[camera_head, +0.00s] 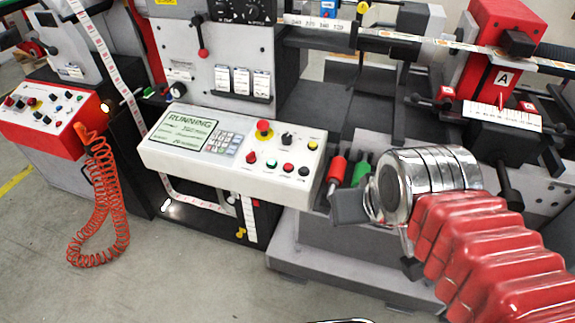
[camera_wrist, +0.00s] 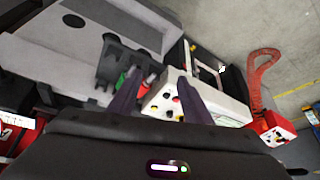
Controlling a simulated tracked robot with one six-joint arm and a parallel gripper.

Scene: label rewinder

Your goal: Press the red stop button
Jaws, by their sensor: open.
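The white control panel (camera_head: 228,153) shows in the head view with a screen reading RUNNING. It carries a red mushroom button (camera_head: 264,126) on a yellow base and a smaller flat red button (camera_head: 250,158) in the row below. Green, black and yellow buttons and a black knob are beside them. My gripper (camera_head: 345,208) is right of the panel's right end, apart from the buttons. In the wrist view the open, empty fingers (camera_wrist: 160,76) point toward the panel (camera_wrist: 225,104). The right finger hides part of the panel, and its small buttons are hard to tell apart.
A red-handled tool (camera_head: 338,170) and a green-handled tool (camera_head: 360,169) stand in a dark holder between panel and gripper. A second red control box (camera_head: 45,125) with a coiled red cable (camera_head: 100,205) is at left. Open floor lies in front.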

